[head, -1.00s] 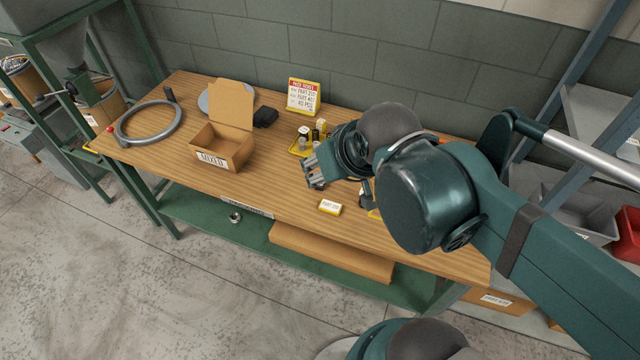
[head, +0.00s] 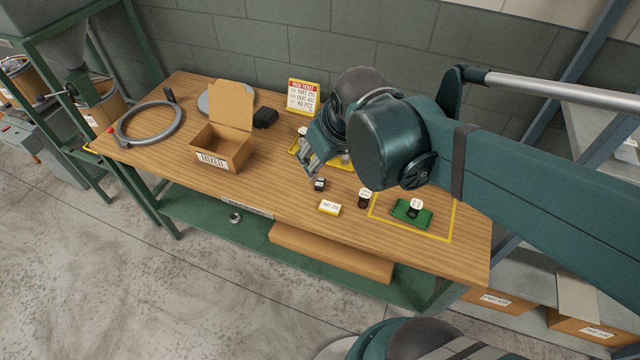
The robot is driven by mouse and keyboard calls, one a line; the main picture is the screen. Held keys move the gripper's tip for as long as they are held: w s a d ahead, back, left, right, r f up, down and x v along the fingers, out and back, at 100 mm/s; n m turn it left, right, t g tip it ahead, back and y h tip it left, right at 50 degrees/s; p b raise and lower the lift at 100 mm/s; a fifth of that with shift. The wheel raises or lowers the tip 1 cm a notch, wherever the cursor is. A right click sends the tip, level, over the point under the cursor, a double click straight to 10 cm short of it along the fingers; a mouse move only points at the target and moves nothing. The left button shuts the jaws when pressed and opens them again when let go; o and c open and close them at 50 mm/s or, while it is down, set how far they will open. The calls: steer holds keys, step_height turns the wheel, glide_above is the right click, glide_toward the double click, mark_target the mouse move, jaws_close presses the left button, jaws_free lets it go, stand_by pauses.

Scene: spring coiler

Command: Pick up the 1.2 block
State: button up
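Several small black blocks with white tops lie on the table, and their markings are too small to read, so I cannot tell which is the 1.2 block. One dark block (head: 319,184) lies just below my gripper's fingertips. A second block (head: 364,197) stands to its right. A third block (head: 414,207) stands on a green pad (head: 400,210). Another block (head: 303,131) shows at the back, beside my gripper. My gripper (head: 309,166) points down to the left, with its grey fingers apart and nothing visible between them. My wrist and arm hide part of the table behind.
A white-and-yellow label (head: 329,207) lies near the front edge. An open cardboard box (head: 222,150) stands to the left. A ticket sign (head: 304,97) stands at the back. Yellow lines (head: 452,225) frame the green pad. The front left of the table is clear.

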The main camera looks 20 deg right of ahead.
steer(key=n+g+p, duration=0.2)
steer(key=n+g, duration=0.4)
steer(key=n, duration=0.2)
glide_above(320, 182)
step_height(320, 182, down, 19)
steer(key=shift+f, duration=0.15)
steer(key=shift+f, duration=1.3)
steer(key=shift+f, duration=0.1)
steer(key=shift+f+b, duration=0.3)
steer(key=shift+f, duration=2.2)
